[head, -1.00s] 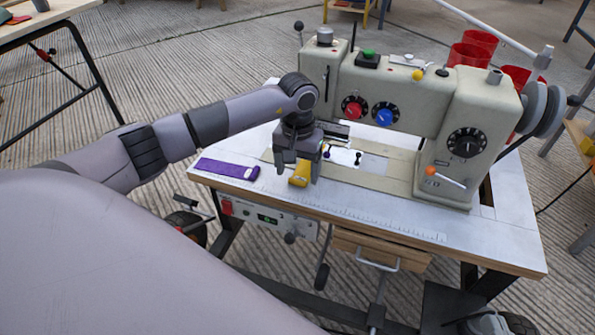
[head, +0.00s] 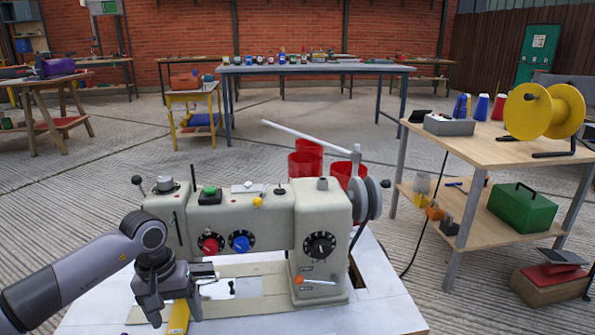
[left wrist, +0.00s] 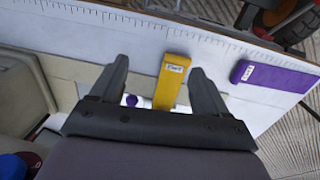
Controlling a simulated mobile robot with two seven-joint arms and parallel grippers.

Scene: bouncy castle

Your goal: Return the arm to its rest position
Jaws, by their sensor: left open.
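My left arm comes in from the left in the head view. My left gripper (head: 172,308) is low over the sewing table, in front of the left end of the sewing machine (head: 270,222). In the left wrist view, the left gripper (left wrist: 158,68) has its two fingers spread apart. The yellow piece also shows beside the gripper in the head view (head: 179,318). My right gripper is not in view.
The white sewing table (head: 370,305) carries the machine. A purple labelled piece (left wrist: 270,78) lies near the table's edge. A wooden table (head: 490,150) with a yellow spool (head: 535,111) stands right. Open floor lies beyond.

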